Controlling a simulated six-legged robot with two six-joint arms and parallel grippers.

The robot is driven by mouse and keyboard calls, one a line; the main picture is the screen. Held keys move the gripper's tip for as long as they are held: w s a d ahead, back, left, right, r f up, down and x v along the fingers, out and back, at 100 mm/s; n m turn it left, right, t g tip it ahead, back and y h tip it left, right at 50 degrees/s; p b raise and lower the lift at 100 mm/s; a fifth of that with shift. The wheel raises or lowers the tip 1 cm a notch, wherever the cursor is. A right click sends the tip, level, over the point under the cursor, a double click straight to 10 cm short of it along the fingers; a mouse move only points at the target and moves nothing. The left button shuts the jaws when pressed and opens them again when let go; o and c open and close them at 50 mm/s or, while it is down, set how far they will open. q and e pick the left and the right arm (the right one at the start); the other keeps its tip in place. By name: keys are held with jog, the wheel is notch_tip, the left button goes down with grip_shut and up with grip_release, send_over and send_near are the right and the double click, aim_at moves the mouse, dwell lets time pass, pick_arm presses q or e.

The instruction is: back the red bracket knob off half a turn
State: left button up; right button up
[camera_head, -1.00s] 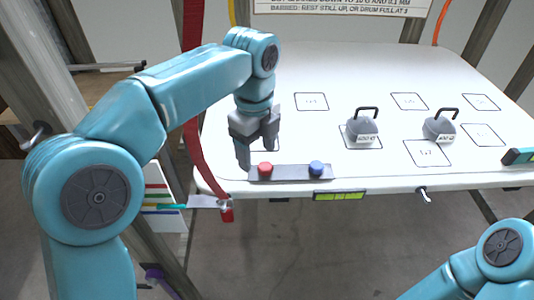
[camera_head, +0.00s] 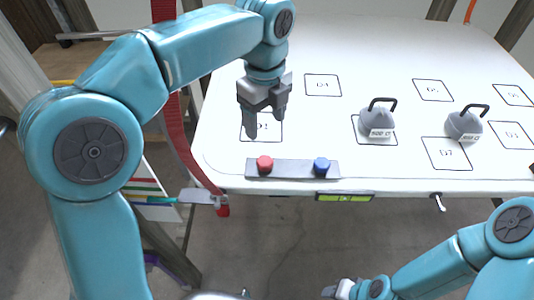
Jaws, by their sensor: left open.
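The red knob (camera_head: 264,165) stands on the left part of a grey bracket strip (camera_head: 293,170) along the table's front edge. A blue knob (camera_head: 321,166) stands on the same strip to its right. My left gripper (camera_head: 267,128) points down, open and empty, above the table behind the red knob and apart from it in the picture. My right gripper (camera_head: 335,290) is low at the bottom edge, in front of the table and partly cut off; its jaws are too unclear to read.
Two grey weights with black handles, the left one (camera_head: 377,122) and the right one (camera_head: 465,125), stand on the white table (camera_head: 345,48) among outlined squares. A red strap (camera_head: 181,140) hangs at the table's left side. A green level (camera_head: 344,197) sits on the front edge.

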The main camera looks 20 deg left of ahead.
aim_at(265, 161)
pick_arm(q)
jog(key=f, duration=1.2)
jog(key=shift+s+a+f, duration=0.1)
jog(key=shift+a, duration=0.15)
jog(key=shift+w+d+f, duration=0.2)
jog(key=shift+f, duration=0.25)
jog(key=shift+s+a, duration=0.1)
jog(key=shift+s, duration=0.05)
jog(key=shift+c, duration=1)
jog(key=c, duration=0.9)
